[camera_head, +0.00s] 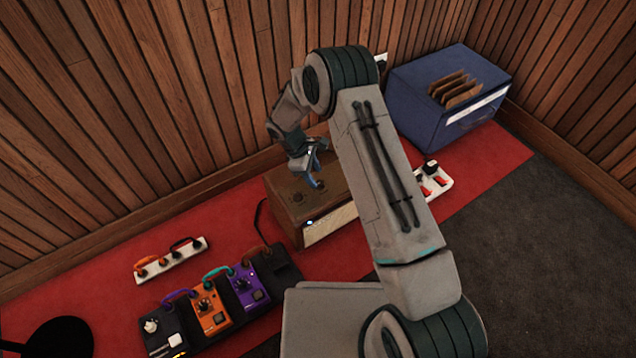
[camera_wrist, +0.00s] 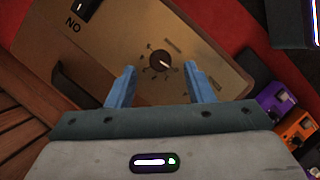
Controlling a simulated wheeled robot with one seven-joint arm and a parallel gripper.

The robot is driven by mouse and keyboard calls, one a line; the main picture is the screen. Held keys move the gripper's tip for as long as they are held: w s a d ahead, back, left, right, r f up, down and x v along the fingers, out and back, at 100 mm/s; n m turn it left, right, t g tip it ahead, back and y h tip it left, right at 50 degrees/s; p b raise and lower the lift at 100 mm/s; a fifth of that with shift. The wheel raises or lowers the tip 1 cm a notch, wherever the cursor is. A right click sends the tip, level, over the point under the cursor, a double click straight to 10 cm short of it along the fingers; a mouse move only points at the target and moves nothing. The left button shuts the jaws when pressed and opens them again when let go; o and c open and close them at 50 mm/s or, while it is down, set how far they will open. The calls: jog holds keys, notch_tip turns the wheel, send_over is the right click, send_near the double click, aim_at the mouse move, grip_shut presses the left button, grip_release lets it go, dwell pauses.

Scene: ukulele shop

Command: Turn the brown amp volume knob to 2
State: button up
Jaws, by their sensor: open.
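The brown amp (camera_head: 287,213) stands on the red carpet near the wall, partly hidden behind my arm in the head view. Its top panel (camera_wrist: 117,55) fills much of the wrist view. A dark round knob (camera_wrist: 161,61) with a pale pointer and marks around it sits on that panel. The pointer aims to the right and slightly down in the wrist view; the numbers are too small to read. My gripper (camera_wrist: 158,85) is open and empty, with its blue fingers on either side below the knob in the picture. In the head view, my gripper (camera_head: 315,172) is over the amp top.
A pedalboard with orange (camera_head: 211,308) and purple (camera_head: 248,287) pedals lies in front left of the amp. A power strip (camera_head: 434,185) and a blue crate (camera_head: 447,104) stand to the right. A white strip with cables (camera_head: 171,261) lies left. Wooden walls close off the back.

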aim_at(320, 182)
jog(key=shift+b+x, duration=0.4)
jog(key=shift+x, duration=1.3)
jog(key=c, duration=1)
